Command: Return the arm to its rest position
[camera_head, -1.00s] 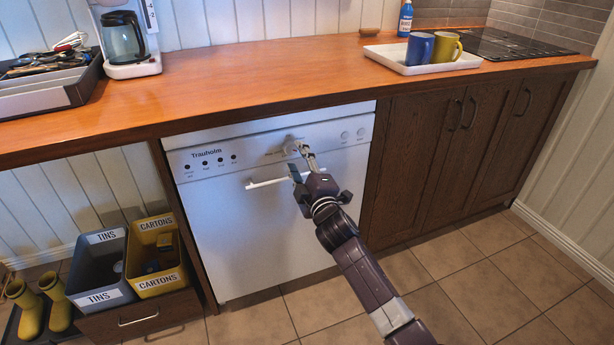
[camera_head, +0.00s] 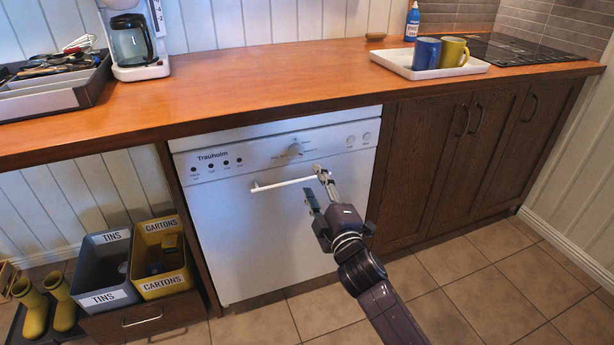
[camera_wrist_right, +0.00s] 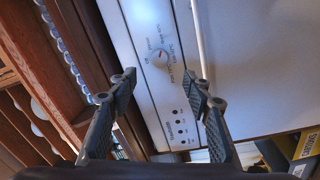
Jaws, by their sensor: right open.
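My right gripper (camera_head: 316,188) is open and empty in front of the white dishwasher (camera_head: 245,240), at the right end of its handle bar (camera_head: 283,184). The right wrist view shows its two fingers spread apart (camera_wrist_right: 160,90) with nothing between them, facing the control panel with its round dial (camera_wrist_right: 159,57). The dial also shows on the panel in the head view (camera_head: 296,148), above the gripper. The dishwasher door is shut. My left gripper is not in view.
A wooden counter (camera_head: 250,80) runs above the dishwasher. It carries a utensil tray (camera_head: 45,100), a coffee maker (camera_head: 135,45) and a white tray (camera_head: 400,66) with two mugs. TINS (camera_head: 108,268) and CARTONS (camera_head: 162,256) bins stand at lower left. The tiled floor at right is clear.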

